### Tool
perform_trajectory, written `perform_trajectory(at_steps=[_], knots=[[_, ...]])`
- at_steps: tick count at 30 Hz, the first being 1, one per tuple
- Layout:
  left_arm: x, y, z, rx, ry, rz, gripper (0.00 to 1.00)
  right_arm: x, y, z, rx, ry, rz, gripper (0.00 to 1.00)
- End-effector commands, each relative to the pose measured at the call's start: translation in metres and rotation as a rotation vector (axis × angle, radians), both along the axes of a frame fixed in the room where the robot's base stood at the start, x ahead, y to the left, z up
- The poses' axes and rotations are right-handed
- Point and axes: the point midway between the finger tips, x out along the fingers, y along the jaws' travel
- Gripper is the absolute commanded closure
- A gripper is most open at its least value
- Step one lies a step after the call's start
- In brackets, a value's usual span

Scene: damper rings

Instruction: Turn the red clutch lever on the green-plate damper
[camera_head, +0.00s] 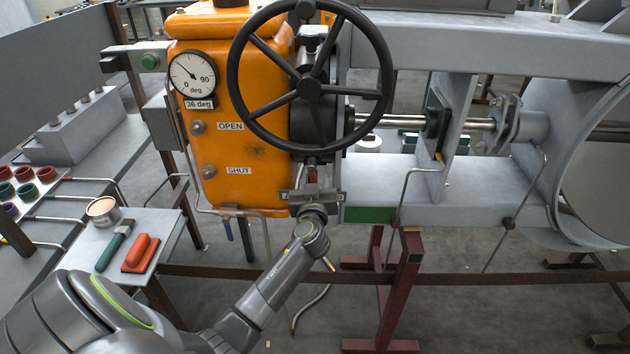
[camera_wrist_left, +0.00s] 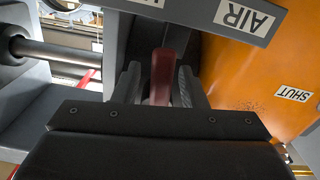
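The damper has an orange actuator housing (camera_head: 235,110) with a green plate (camera_head: 368,215) on the grey beam beside its lower right. The red clutch lever (camera_head: 312,176) shows just above my left gripper (camera_head: 312,192), below the black handwheel. In the left wrist view the red lever (camera_wrist_left: 162,78) stands between the two dark fingers of my left gripper (camera_wrist_left: 158,88). Narrow gaps show beside the lever, so the fingers are around it and not clearly clamped. The lever's lower part is hidden by the gripper body. My right gripper is not in view.
The black handwheel (camera_head: 308,88) overhangs the lever. A dial gauge (camera_head: 192,79) has a "36 deg" readout below it. A plate labelled AIR (camera_wrist_left: 243,17) lies close to the fingers. A side table (camera_head: 150,228) holds a tin, a green-handled tool and a red block.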

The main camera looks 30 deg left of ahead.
Motion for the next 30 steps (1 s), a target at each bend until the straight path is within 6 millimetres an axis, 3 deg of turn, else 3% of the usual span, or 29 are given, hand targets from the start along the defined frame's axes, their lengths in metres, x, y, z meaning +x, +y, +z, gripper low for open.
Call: perform_trajectory(at_steps=[10,19,26,30], knots=[[0.003,0.002,0.000,-0.001,-0.001,0.000,0.63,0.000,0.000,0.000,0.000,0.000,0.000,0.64],[0.003,0.001,0.000,0.000,0.000,0.000,1.00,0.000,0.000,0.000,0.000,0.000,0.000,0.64],[0.003,0.001,0.000,-0.001,-0.001,0.000,1.00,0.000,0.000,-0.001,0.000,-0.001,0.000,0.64],[0.010,0.002,-0.003,-0.013,-0.011,0.000,1.00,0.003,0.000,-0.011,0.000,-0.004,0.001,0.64]])
